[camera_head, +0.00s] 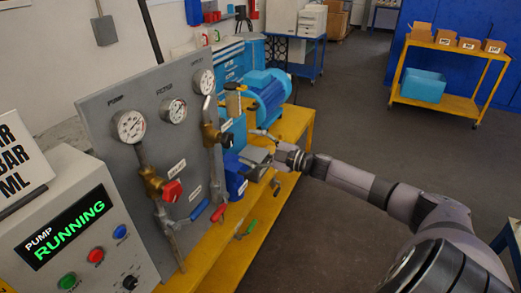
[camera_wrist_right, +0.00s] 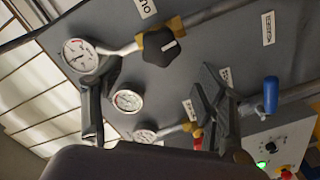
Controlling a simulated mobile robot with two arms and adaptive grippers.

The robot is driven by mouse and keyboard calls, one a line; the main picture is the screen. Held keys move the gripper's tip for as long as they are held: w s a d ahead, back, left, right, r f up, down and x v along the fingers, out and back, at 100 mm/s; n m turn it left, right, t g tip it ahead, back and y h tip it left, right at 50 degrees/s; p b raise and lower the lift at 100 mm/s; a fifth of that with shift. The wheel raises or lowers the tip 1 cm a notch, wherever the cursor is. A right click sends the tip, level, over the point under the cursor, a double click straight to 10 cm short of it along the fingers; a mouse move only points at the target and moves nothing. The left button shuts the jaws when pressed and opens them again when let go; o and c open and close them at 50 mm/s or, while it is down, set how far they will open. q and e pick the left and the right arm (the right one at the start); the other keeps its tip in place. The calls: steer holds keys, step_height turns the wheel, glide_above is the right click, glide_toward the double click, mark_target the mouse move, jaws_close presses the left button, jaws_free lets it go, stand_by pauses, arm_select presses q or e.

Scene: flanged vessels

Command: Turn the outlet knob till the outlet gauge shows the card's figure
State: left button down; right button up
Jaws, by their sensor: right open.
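The outlet gauge (camera_head: 203,81) is the far one of three round gauges on the grey panel (camera_head: 100,105); it also shows in the wrist view (camera_wrist_right: 80,55). Its needle is too small to read. The outlet knob (camera_wrist_right: 160,48) is black with a white mark, on a brass valve; in the head view it is a dark shape (camera_head: 225,139). My right gripper (camera_head: 258,158) is open and empty in front of the panel, apart from the knob. Its fingers (camera_wrist_right: 155,88) spread below the knob in the wrist view. The card (camera_head: 20,165) is cut off at the left edge; its figure is not visible. My left gripper is out of view.
A red knob (camera_head: 172,191) and blue lever (camera_head: 200,209) sit lower on the panel. A control box (camera_head: 65,225) reads PUMP RUNNING. A blue motor (camera_head: 266,92) stands behind on the yellow bench (camera_head: 215,262). The floor at right is open, with a yellow cart (camera_head: 450,105) beyond.

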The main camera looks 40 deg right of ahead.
steer(key=shift+v, duration=1.45)
steer(key=s+d+f+m+g+h+b, duration=0.1)
steer(key=s+d+f+m+h, duration=0.15)
steer(key=f, duration=0.95)
steer(key=s+d+f+m+g+h+b, duration=0.1)
steer(key=s+f+m+h, duration=0.2)
steer(key=f, duration=0.9)
steer(key=s+a+f+m+g+h+b, duration=0.15)
steer(key=s+f, duration=0.25)
steer(key=f, duration=0.4)
steer(key=s+f+m+g+h, duration=0.15)
steer(key=s+f, duration=0.25)
steer(key=f, duration=0.5)
steer(key=s+a+f+m+g+b, duration=0.15)
steer(key=s+a+f+g, duration=0.25)
steer(key=s+a+f, duration=0.6)
steer(key=s+a+f+m+g+b, duration=0.15)
steer(key=s+a+f+g, duration=0.4)
steer(key=s+f, duration=0.85)
steer(key=s+a+f+m+g+y, duration=0.1)
steer(key=s+a+f, duration=0.1)
steer(key=s+a, duration=0.8)
steer(key=s, duration=0.2)
steer(key=shift+s+y, duration=0.3)
steer(key=shift+y, duration=0.05)
steer(key=shift+a+f, duration=0.1)
